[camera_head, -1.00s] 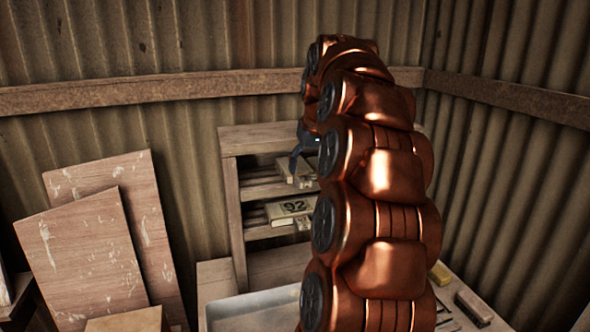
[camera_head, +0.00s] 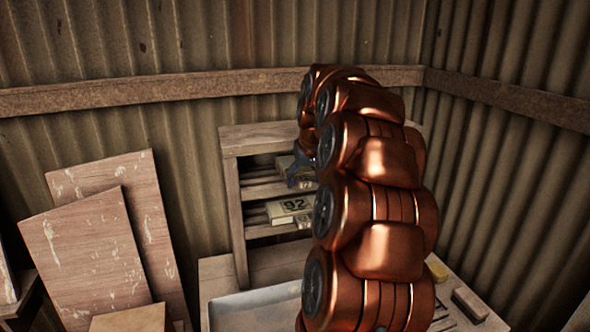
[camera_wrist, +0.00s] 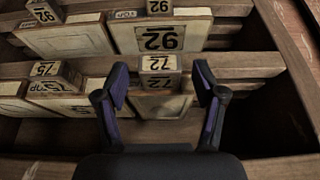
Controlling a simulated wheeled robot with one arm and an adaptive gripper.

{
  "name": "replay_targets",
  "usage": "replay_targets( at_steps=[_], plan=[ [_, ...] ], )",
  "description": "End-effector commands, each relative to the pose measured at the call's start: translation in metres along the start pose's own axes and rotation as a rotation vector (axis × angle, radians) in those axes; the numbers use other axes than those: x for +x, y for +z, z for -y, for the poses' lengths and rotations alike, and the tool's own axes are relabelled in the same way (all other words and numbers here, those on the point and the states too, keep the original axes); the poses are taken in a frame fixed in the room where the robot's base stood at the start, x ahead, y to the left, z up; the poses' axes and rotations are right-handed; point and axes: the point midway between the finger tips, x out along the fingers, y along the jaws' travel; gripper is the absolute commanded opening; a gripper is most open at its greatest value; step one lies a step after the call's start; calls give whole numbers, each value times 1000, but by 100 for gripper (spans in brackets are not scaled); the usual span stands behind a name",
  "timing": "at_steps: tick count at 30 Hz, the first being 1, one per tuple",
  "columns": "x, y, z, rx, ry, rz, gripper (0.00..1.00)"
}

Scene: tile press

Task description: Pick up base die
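Several pale dies with dark numbers lie in a wooden shelf. No label reading "base" is legible. A larger die marked 92 (camera_wrist: 165,37) lies beyond. In the head view my gripper (camera_head: 300,174) is at the upper shelf opening, partly hidden by my arm, and the 92 die (camera_head: 290,208) is below.
The wooden shelf (camera_head: 238,222) has side walls and boards close around the gripper. A die marked 75 (camera_wrist: 55,74) lies beside the 72 pieces. A pale metal tray (camera_head: 255,307) stands in front. Wooden boards (camera_head: 85,250) lean on the left wall.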

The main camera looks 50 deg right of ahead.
Motion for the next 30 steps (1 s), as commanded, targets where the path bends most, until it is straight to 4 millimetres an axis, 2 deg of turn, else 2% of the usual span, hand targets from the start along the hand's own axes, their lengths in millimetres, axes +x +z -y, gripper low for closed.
replay_targets(
  at_steps=[2, 19, 30],
  plan=[
    [0, 0, 0, 0, 0, 0, 58],
    [0, 0, 0, -1, 0, -1, 0],
    [-1, -1, 0, -1, 0, -2, 0]
  ],
)
